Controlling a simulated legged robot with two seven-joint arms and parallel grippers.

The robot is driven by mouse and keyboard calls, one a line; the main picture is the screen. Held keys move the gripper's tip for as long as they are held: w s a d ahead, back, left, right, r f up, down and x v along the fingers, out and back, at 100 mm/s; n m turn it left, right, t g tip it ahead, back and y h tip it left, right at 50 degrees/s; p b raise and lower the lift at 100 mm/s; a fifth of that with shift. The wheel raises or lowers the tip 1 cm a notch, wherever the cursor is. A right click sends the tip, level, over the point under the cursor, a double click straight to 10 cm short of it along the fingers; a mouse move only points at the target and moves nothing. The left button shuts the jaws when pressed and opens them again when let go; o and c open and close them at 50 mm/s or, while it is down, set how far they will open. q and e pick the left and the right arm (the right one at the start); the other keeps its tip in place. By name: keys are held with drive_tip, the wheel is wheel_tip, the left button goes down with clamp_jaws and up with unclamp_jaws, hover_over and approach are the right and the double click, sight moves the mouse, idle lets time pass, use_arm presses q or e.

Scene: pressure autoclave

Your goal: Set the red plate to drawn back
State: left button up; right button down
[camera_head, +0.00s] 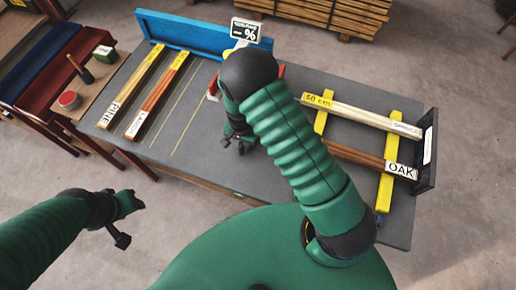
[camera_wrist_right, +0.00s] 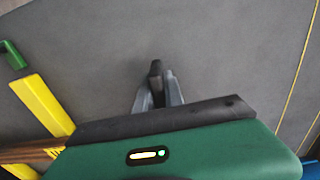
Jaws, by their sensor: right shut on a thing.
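What may be the red plate (camera_head: 282,71) shows only as red edges on both sides of my right arm in the head view, near the blue trough. My arm hides the rest, so its position cannot be read. My right gripper (camera_head: 238,145) is low over the grey tabletop, on the near side of those red edges. In the right wrist view, its fingers (camera_wrist_right: 158,92) are close together on a small dark piece (camera_wrist_right: 155,70), which I cannot identify. My left gripper (camera_head: 126,220) is off the table at the lower left, its fingers apart and empty.
Two labelled wooden bars lie at the left of the table (camera_head: 205,125). A 50 cm bar (camera_head: 360,115) and an OAK bar (camera_head: 355,157) rest across yellow strips at right, by a black end plate (camera_head: 428,150).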

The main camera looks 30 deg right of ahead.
drive_tip(key=shift+w+a+r, duration=0.1)
drive_tip(key=shift+w+a, duration=0.05)
drive_tip(key=shift+w, duration=0.4)
drive_tip(key=c, duration=1.6)
unclamp_jaws()
drive_tip(key=shift+o, duration=0.8)
drive_tip(key=shift+a, duration=0.15)
drive_tip(key=shift+r, duration=0.1)
wheel_tip(320, 180, up, 16)
drive_tip(key=shift+r+b, duration=0.15)
drive_tip(key=shift+b, duration=0.25)
